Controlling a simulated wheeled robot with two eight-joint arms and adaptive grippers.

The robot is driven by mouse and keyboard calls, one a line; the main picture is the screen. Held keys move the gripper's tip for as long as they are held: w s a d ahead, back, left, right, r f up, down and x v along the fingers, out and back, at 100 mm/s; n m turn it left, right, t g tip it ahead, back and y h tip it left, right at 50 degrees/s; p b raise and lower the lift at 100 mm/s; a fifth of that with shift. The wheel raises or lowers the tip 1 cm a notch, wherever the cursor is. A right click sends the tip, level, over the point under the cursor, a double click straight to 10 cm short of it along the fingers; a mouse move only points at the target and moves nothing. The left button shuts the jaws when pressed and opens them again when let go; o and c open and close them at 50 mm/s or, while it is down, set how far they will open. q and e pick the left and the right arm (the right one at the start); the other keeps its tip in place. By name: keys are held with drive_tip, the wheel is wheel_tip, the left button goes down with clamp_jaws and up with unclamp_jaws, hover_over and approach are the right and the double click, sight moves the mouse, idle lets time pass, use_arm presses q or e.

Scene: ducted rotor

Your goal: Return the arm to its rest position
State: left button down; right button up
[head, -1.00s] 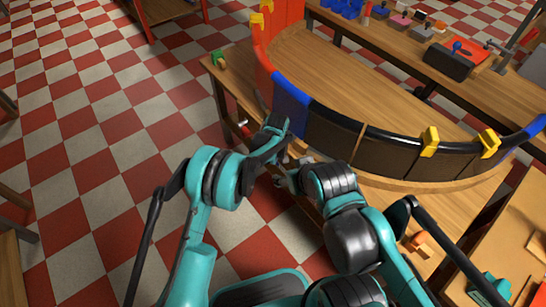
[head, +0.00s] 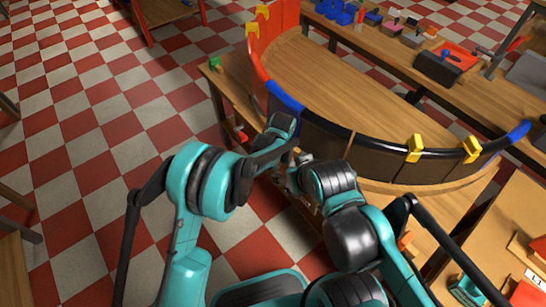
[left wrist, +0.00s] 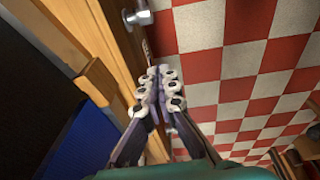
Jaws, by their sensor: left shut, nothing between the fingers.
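My left arm (head: 200,180) reaches forward in the head view, bent at the elbow, with its hand at the near left edge of the curved wooden table. In the left wrist view my left gripper (left wrist: 158,88) is shut and empty, fingers together beside the wooden edge (left wrist: 100,75). My right arm (head: 350,225) is folded in front of the table. Its gripper (head: 287,178) is partly hidden by the arm, and its fingers are too small to read.
A curved wall of dark panels (head: 375,155) with yellow clamps (head: 415,148) stands on the table (head: 345,85). A workbench with a red tray (head: 452,57) stands behind. A side table (head: 490,225) is at right. The checkered floor (head: 90,150) at left is open.

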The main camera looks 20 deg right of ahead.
use_arm(q)
drive_tip(key=shift+r, duration=0.1)
idle(0.5)
drive_tip(key=s+a+r+m+t, duration=0.2)
drive_tip(key=a+r, duration=1.6)
drive_tip(key=a, duration=0.1)
drive_tip(key=s+a+r+m+t, duration=0.2)
drive_tip(key=s+a+r+t, duration=0.1)
drive_tip(key=s+a, duration=1.4)
drive_tip(key=shift+s+a+r, duration=0.15)
drive_tip(key=shift+a+r, duration=0.35)
drive_tip(key=shift+a, duration=0.5)
